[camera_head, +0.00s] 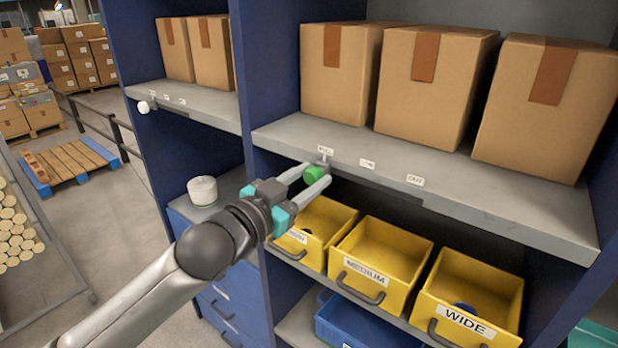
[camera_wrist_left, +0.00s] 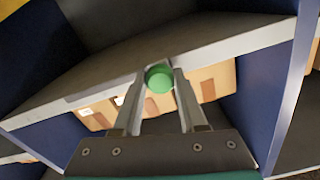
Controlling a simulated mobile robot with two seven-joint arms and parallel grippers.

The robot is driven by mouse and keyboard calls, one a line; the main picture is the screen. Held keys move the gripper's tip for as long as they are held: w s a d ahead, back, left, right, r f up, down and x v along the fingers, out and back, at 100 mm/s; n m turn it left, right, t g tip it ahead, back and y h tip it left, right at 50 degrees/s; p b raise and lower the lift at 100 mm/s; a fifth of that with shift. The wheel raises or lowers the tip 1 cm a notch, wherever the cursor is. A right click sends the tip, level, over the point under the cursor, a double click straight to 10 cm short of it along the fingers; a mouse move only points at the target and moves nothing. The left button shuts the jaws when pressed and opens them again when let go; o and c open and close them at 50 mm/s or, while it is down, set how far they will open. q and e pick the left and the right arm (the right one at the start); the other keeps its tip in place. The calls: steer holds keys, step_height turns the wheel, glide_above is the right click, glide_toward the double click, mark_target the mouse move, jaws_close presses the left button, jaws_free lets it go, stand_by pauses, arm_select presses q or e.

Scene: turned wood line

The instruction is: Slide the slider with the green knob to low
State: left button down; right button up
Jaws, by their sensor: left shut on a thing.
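The green knob (camera_head: 314,174) sits on the front edge of the grey shelf, at the left end of a dark slot. A label stands above the knob, one with an arrow (camera_head: 367,164) is in the middle, and one reading OUT (camera_head: 415,181) is at the right. My left gripper (camera_head: 318,176) is shut on the green knob, with a finger on each side. The green knob (camera_wrist_left: 159,77) also shows between the fingers in the left wrist view. My right gripper is not in view.
Cardboard boxes (camera_head: 432,85) stand on the shelf above. Below are yellow bins (camera_head: 380,265) marked MEDIUM and WIDE. A second slider with a white knob (camera_head: 144,107) is on the left shelf. A white round container (camera_head: 202,190) stands at the left.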

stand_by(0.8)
arm_select(q)
steer(key=s+d+p, duration=0.1)
steer(key=d, duration=0.1)
steer(key=s+d, duration=0.2)
steer(key=s+d+p, duration=0.1)
steer(key=d, duration=0.1)
steer(key=shift+s+d+f+p, duration=0.1)
steer(key=shift+s+d+p, duration=0.2)
steer(key=shift+s+p, duration=0.1)
steer(key=shift+c, duration=2.3)
jaws_free()
steer(key=shift+a, duration=0.1)
steer(key=v, duration=1.5)
steer(key=shift+p, duration=0.4)
